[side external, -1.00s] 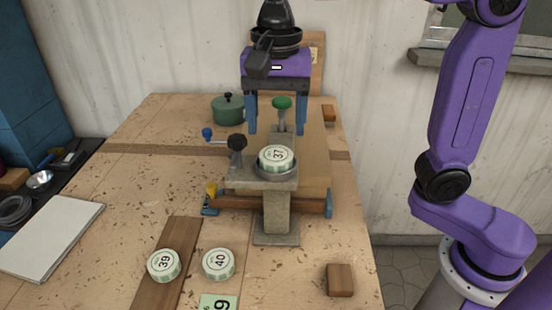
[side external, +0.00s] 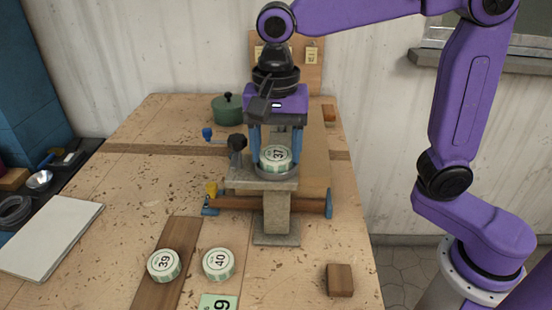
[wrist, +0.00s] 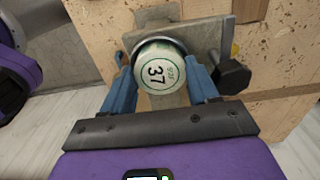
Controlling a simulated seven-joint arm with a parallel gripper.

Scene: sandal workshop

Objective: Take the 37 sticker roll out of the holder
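The 37 sticker roll (side external: 276,157), a white and green disc, sits in the round metal cup of the holder (side external: 262,182). It also shows in the wrist view (wrist: 158,70), with its number face towards the camera. My gripper (side external: 276,155) is down over the holder, pointing downward, with one blue finger on each side of the roll. In the wrist view my gripper (wrist: 158,75) has its fingers spread about the roll's width, close to its sides. They look open; any contact at the tips is hard to make out. The roll's underside is hidden in the cup.
The 39 roll (side external: 163,265) lies on a dark wooden strip, and the 40 roll (side external: 218,264) lies beside it. A black knob (side external: 237,142) stands close left of the holder. A green pot (side external: 227,109) is behind. A wooden block (side external: 340,280) lies front right.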

